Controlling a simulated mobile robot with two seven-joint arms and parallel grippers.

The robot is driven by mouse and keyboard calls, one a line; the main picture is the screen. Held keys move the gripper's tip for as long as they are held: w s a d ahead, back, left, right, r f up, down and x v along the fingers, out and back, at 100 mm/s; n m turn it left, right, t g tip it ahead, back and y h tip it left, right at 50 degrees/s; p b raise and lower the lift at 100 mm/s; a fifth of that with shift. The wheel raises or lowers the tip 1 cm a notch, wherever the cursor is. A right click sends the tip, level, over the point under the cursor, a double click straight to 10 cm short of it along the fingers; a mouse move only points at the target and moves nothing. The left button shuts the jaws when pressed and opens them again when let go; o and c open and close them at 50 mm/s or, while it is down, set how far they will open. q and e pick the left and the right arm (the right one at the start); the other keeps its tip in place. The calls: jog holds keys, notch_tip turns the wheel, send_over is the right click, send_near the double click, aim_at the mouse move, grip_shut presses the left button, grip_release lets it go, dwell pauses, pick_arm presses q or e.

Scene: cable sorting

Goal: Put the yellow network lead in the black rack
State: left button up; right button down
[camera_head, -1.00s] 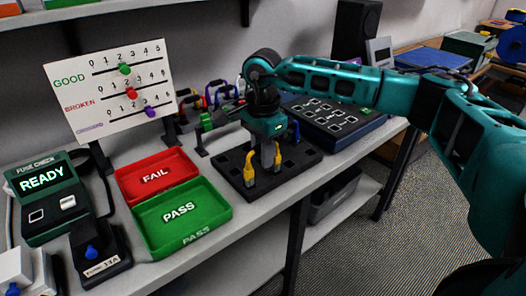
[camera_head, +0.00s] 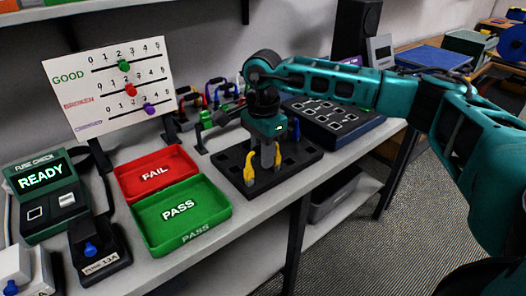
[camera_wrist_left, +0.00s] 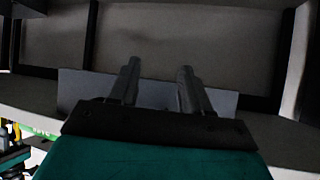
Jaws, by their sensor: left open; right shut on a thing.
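The yellow network lead (camera_head: 250,170) is at the black rack (camera_head: 228,172), with one yellow end left of my right gripper's fingers and more yellow showing to their right. My right gripper (camera_head: 267,162) points down over the rack and is shut on the lead; its fingers hide the grip itself. I cannot tell how deep the lead's ends sit in the rack's holes. My left gripper (camera_wrist_left: 157,85) is open and empty in the left wrist view, with its fingers apart before a grey surface. It is not in the head view.
Left of the rack lie the green PASS tray (camera_head: 222,213) and red FAIL tray (camera_head: 126,182). A fuse checker (camera_head: 42,200) stands further left. Behind the rack several coloured leads (camera_head: 218,92) hang on a stand. A dark panel with squares (camera_head: 345,132) is right of the rack.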

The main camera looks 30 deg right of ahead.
jog(key=shift+f, duration=0.1)
dwell(0.4)
jog(key=shift+f, duration=0.35)
dwell(0.5)
jog(key=c, duration=0.9)
grip_release()
jog(key=shift+o, duration=0.6)
jog(key=o, duration=0.5)
jog(key=shift+c, duration=0.2)
